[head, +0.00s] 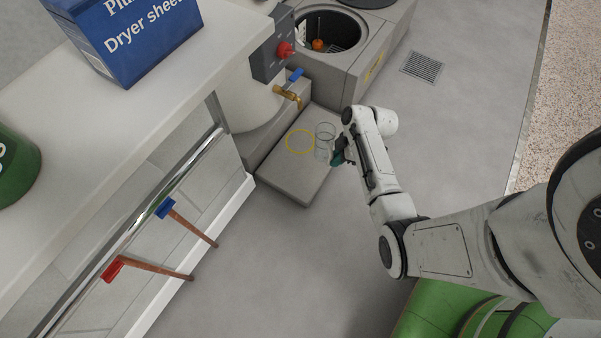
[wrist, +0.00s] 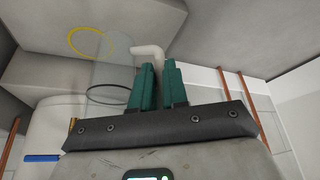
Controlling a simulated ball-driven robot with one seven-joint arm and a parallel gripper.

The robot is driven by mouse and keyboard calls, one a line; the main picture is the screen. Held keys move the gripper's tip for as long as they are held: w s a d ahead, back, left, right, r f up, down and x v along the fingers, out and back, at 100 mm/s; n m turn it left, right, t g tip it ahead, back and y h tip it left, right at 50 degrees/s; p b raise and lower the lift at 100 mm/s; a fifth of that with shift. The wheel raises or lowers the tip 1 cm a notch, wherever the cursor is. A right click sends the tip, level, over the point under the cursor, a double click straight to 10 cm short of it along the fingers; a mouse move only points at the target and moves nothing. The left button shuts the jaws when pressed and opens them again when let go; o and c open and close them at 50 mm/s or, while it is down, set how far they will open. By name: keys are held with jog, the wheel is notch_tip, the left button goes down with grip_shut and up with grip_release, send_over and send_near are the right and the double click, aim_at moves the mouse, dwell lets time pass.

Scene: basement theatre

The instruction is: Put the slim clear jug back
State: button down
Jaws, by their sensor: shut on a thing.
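The slim clear jug (head: 325,131) is see-through and shows just right of a yellow ring (head: 299,141) on a low grey slab (head: 292,185). My gripper (head: 339,153) is at the jug's right side. In the wrist view the teal fingers (wrist: 158,82) are shut on the pale handle of the jug (wrist: 112,62), whose clear body lies left of them. I cannot tell whether the jug touches the slab.
A brass tap (head: 288,96) with a blue lever juts out above the slab's back. A grey unit (head: 372,72) with a round opening stands behind. A white counter (head: 110,125) with a rail and hanging tools is left. The floor (head: 300,260) in front is clear.

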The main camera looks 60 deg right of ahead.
jog(key=w+a+f+b, duration=0.7)
jog(key=f, duration=0.4)
jog(key=shift+a+f, duration=0.15)
jog(key=shift+w, duration=0.1)
jog(key=shift+f, duration=0.2)
jog(key=c, duration=1.1)
grip_release()
jog(key=shift+c, duration=0.2)
jog(key=shift+r, duration=0.1)
